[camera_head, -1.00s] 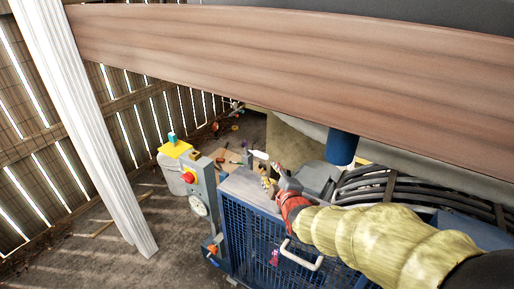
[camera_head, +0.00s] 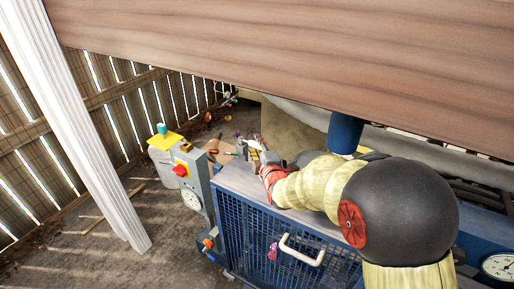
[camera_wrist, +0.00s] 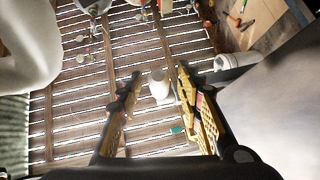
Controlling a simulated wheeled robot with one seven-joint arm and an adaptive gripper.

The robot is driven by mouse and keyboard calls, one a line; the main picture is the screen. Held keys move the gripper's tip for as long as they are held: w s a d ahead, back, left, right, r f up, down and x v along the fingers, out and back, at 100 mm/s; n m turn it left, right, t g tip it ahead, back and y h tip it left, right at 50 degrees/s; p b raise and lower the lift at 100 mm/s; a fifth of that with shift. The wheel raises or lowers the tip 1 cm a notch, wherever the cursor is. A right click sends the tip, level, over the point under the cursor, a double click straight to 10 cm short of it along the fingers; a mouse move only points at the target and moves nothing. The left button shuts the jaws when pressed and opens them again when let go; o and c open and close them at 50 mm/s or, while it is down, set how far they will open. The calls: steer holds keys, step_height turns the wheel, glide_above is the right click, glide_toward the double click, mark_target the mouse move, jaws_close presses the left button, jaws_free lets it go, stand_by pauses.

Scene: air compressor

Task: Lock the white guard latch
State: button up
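My gripper (camera_head: 256,142) is above the far end of the blue compressor cage in the head view, small and partly hidden by my arm. In the wrist view my gripper (camera_wrist: 157,82) has its two yellow-and-black fingers wide apart, with nothing held. A white cylindrical piece (camera_wrist: 160,86) appears between the fingers, clear of both; its depth is hard to tell. A white bar handle (camera_head: 301,250) is on the front of the blue mesh guard (camera_head: 255,235), well below my gripper. I cannot tell which white part is the guard latch.
A grey control post with a red knob (camera_head: 180,171) and yellow top stands left of the cage. A white post (camera_head: 75,130) and a wooden beam (camera_head: 290,55) cross the head view. A pressure gauge (camera_head: 499,266) is at lower right.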

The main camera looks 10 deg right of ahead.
steer(key=shift+c, duration=1.1)
jaws_close()
